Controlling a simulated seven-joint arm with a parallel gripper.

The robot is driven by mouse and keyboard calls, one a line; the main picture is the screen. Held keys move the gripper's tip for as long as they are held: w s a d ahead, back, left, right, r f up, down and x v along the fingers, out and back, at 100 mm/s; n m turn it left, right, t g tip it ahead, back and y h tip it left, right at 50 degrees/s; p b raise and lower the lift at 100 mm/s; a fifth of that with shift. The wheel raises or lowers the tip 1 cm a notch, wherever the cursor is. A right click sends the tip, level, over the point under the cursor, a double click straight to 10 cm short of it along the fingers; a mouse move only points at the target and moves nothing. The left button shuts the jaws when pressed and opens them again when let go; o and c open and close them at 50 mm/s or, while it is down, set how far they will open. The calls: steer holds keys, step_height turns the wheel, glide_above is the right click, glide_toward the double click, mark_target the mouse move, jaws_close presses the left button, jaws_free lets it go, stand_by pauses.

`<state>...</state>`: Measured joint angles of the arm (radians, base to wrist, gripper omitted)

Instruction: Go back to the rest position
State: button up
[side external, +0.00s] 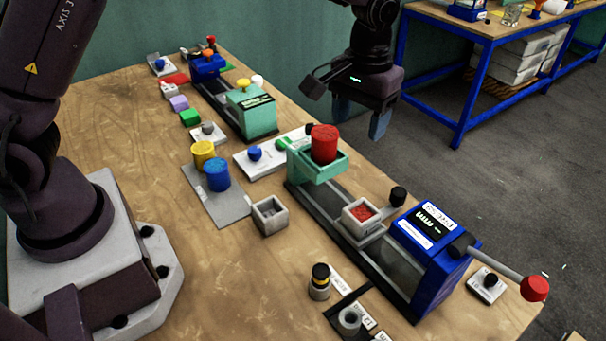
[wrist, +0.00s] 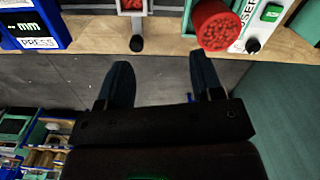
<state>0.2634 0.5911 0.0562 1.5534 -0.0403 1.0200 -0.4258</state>
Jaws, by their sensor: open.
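My gripper (side external: 358,116) is open and empty, in the air beyond the far edge of the table. In the wrist view its two fingers (wrist: 158,80) are spread wide with only grey floor between them. The nearest press has a blue block (side external: 428,250) with a display and a lever ending in a red knob (side external: 536,288). A red cylinder (side external: 324,142) stands in the green tray (side external: 318,168) at the other end of that press. The red cylinder also shows in the wrist view (wrist: 217,25), just beyond the right finger and apart from it.
A second press with a green block (side external: 254,114) stands farther back. Yellow (side external: 203,154) and blue (side external: 217,175) cylinders stand on a grey plate (side external: 232,210). A small box with red bits (side external: 362,214) sits on the near press. A blue-framed bench (side external: 450,88) stands behind, across open floor.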

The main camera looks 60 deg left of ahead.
steer(key=s+a+r+m+t, duration=0.1)
steer(key=s+a+r+t, duration=0.1)
steer(key=s, duration=0.6)
steer(key=s+a+r+t, duration=0.2)
steer(key=s+a+r, duration=0.2)
steer(key=s+r, duration=0.3)
steer(key=s+a+r+m+t, duration=0.1)
steer(key=s+a+r, duration=0.3)
steer(key=s, duration=0.5)
steer(key=shift+s+r+m+t, duration=0.3)
steer(key=shift+r+t, duration=0.1)
